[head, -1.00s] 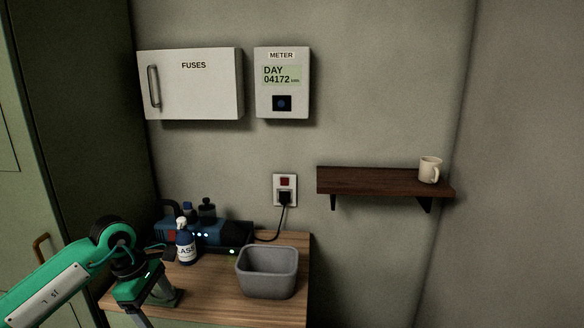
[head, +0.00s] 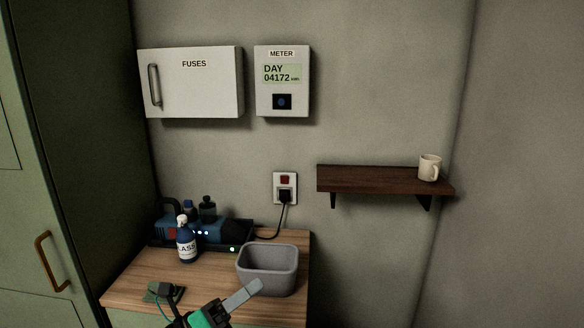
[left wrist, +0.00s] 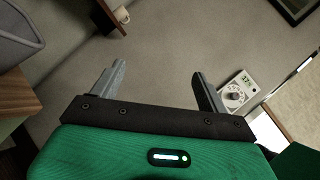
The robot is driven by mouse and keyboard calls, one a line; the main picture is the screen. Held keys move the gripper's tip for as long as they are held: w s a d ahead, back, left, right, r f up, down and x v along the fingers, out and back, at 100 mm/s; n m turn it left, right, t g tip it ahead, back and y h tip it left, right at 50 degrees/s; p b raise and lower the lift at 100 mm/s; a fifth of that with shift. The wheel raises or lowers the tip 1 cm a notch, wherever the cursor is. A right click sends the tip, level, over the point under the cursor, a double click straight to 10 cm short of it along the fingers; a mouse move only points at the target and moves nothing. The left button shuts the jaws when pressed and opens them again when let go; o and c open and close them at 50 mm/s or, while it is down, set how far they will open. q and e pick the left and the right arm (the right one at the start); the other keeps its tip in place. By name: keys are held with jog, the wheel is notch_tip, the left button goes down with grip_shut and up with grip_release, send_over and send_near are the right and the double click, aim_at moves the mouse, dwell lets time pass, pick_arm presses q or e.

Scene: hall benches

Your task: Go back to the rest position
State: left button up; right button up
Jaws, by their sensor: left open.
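My left gripper (head: 212,288) is low in the head view, in front of the bench's front edge. Its green body is partly cut off by the bottom edge. In the left wrist view its two grey fingers (left wrist: 157,75) stand wide apart with nothing between them. It is open and empty. My right gripper is in no view.
The wooden bench (head: 130,278) holds a grey bin (head: 268,274), a labelled spray bottle (head: 187,246) and a dark device with lights. A shelf (head: 375,181) carries a mug (head: 429,167). A green cabinet (head: 25,200) stands left. Right of the bench is clear.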

pick_arm(q)
jog(key=s+a+f+n+t+y, duration=0.25)
jog(key=a+f+n+y, duration=0.6)
jog(key=n, duration=0.65)
jog(key=s+a+f+n+t+y, duration=0.1)
jog(key=s+a+f+n+y, duration=0.35)
jog(key=f+n+y, duration=0.8)
jog(key=s+a+f+n+g+h, duration=0.1)
jog(key=s+f+n+g, duration=0.4)
jog(key=s, duration=0.4)
jog(key=s+a+f+n+g+h, duration=0.1)
jog(key=s+f+n+g, duration=0.4)
jog(key=s, duration=0.5)
notch_tip(320, 180, down, 27)
jog(key=m+g+p, duration=0.1)
jog(key=g+p, duration=0.2)
jog(key=s+a+f+g+p, duration=0.1)
jog(key=s+a+f+p, duration=0.1)
jog(key=s+f, duration=1.6)
jog(key=shift+s+a, duration=0.65)
jog(key=shift+s, duration=0.35)
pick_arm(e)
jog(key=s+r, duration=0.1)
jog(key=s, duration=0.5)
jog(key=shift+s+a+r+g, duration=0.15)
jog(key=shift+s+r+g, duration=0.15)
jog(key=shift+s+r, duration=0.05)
